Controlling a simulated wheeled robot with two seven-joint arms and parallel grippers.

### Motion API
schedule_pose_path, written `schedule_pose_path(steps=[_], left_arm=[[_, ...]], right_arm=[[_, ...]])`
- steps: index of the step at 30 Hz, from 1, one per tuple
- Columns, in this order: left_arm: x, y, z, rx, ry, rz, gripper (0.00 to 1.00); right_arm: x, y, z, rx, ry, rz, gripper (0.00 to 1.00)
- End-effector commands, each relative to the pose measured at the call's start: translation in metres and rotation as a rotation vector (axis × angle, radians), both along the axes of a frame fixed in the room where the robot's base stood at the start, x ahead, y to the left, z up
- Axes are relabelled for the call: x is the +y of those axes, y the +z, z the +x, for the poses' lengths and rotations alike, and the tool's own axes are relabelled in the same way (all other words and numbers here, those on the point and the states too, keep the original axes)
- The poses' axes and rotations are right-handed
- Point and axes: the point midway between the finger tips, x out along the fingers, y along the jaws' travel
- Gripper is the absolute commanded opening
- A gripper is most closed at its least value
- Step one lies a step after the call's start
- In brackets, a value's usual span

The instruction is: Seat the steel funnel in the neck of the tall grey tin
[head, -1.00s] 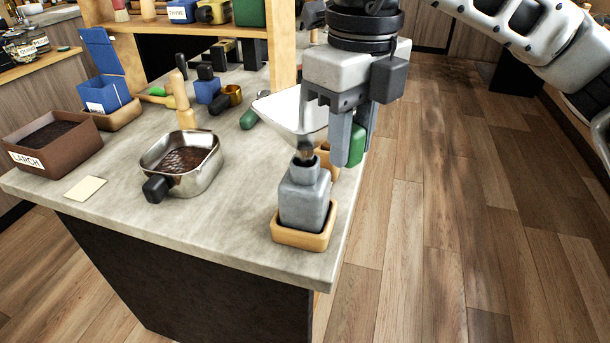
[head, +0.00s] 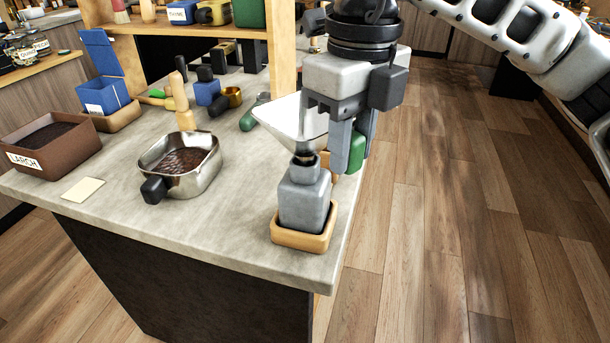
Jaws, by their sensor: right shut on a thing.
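The pale, shiny steel funnel (head: 285,118) is in my right gripper (head: 325,132), which is shut on it. Its wide mouth looks tilted towards the left. Its spout end is at the neck of the tall grey tin (head: 304,204), directly over or just inside the opening; I cannot tell how deep it sits. The tin stands upright in a small tan wooden tray (head: 302,239) at the counter's front right corner. The gripper is above and just behind the tin and hides part of the funnel. My left gripper is not in view.
A steel pan of dark grains (head: 180,165) stands left of the tin on the counter (head: 150,222). A brown LARCH box (head: 50,145) is at far left. A green object (head: 356,152) is close behind the gripper. The counter's edge lies just right of the tin.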

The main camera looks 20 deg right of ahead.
Motion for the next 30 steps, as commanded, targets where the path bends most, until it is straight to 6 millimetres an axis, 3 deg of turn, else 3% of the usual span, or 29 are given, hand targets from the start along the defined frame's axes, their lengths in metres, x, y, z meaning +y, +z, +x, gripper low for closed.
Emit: schedule_pose_path(steps=[1,30], left_arm=[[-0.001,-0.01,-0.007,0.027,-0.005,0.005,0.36],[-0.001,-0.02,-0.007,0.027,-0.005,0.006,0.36]], right_arm=[[0.0,-0.001,0.0,-0.002,0.0,0.001,0.0],[0.0,-0.013,0.0,-0.002,0.0,0.001,0.0]])
